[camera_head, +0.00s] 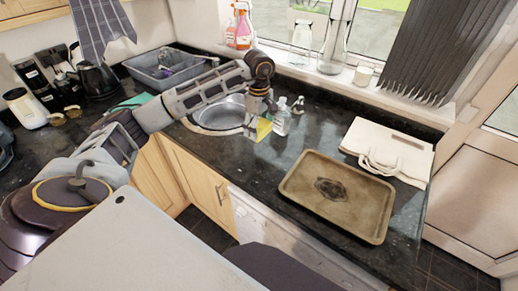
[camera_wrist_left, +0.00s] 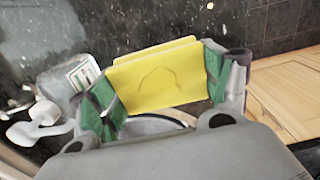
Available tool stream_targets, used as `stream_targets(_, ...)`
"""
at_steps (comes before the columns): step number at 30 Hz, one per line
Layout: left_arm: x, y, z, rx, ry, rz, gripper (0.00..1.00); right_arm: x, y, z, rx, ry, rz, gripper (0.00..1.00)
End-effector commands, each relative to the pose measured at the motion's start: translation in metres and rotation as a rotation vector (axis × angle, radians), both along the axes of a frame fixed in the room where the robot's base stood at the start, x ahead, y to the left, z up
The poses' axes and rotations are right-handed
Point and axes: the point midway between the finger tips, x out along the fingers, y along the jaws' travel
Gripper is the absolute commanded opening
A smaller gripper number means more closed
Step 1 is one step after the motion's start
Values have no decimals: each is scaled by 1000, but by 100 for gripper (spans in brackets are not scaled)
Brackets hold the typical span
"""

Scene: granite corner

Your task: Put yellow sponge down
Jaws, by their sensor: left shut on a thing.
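The yellow sponge (camera_head: 263,129) is in my left gripper (camera_head: 258,123), just right of the sink on the dark counter. In the left wrist view the sponge (camera_wrist_left: 158,77) lies between the green-padded fingers of the gripper (camera_wrist_left: 160,95), which is shut on it. I cannot tell whether the sponge touches the counter (camera_head: 240,160). My right gripper is not in view.
A clear bottle (camera_head: 281,120) stands close to the right of the sponge, with a smaller bottle (camera_head: 298,105) behind. The sink (camera_head: 218,115) is to the left. A brown tray (camera_head: 335,228) and a white bag (camera_head: 388,150) lie at right. Counter between sponge and tray is clear.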

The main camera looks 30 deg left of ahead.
Motion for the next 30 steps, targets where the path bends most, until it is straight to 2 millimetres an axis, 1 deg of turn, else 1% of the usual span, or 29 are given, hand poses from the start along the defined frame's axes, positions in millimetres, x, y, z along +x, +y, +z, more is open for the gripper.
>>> stream_targets(5,-1,0,-20,0,4,1,59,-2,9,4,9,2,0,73)
stream_targets(9,-1,0,-39,0,4,1,59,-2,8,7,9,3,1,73)
stream_targets(12,-1,0,-50,0,3,0,59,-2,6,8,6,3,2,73)
stream_targets(16,0,0,-56,0,0,0,59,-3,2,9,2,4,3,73)
stream_targets(26,0,0,-57,0,1,0,59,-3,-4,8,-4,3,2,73)
stream_targets(30,-1,0,-67,-1,3,0,59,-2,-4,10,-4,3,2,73)
